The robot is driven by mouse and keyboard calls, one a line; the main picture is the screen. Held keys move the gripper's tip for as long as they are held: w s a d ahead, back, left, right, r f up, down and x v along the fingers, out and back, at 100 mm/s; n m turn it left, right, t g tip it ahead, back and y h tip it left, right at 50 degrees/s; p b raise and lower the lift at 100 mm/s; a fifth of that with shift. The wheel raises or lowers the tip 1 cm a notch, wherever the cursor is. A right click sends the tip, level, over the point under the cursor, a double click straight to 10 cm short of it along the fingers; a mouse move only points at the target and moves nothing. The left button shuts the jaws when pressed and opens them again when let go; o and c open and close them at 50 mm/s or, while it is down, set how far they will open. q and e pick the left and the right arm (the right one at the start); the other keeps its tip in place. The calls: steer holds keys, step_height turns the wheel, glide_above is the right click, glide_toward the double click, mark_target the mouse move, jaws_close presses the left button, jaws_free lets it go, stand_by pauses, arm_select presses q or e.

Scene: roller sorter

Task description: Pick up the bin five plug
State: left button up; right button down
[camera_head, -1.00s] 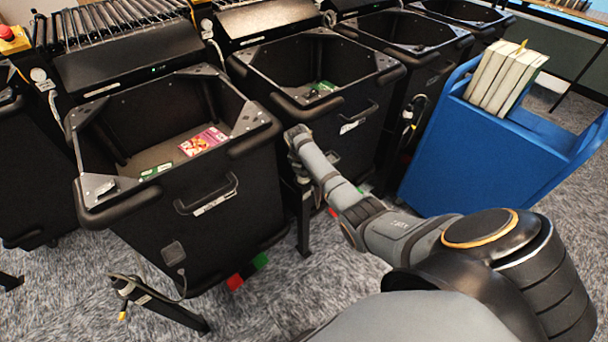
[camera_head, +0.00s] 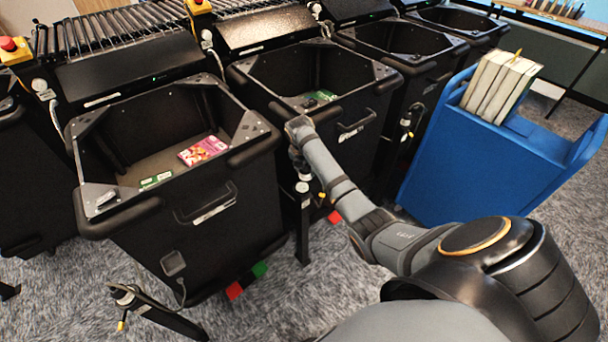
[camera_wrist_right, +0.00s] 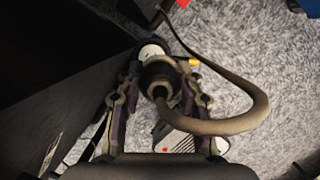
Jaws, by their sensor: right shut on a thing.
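The plug (camera_wrist_right: 157,75) is a dark connector with a white collar and a thick cable that loops to the right in the right wrist view. My right gripper (camera_wrist_right: 160,88) is shut on it, one finger on each side. In the head view, the right gripper (camera_head: 298,162) hangs between two black bins, and the white part of the plug (camera_head: 304,186) shows just below it, at the top of a dark post (camera_head: 303,230). I cannot tell whether the plug touches the post. My left gripper is not in view.
A black bin (camera_head: 205,245) with a pink packet (camera_head: 203,150) inside stands left of the gripper, another bin (camera_head: 350,140) behind it. A blue book cart (camera_head: 470,160) stands at right. Another post (camera_head: 160,312) with a cable stands at front left. Grey carpet is open in front.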

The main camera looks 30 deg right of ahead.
steer(key=s+d, duration=0.1)
steer(key=s, duration=1.7)
steer(key=shift+s+d+f+p, duration=0.15)
steer(key=shift+s+d+p, duration=0.1)
steer(key=shift+p, duration=0.2)
step_height(320, 180, down, 4)
steer(key=b, duration=0.2)
steer(key=shift+b, duration=0.3)
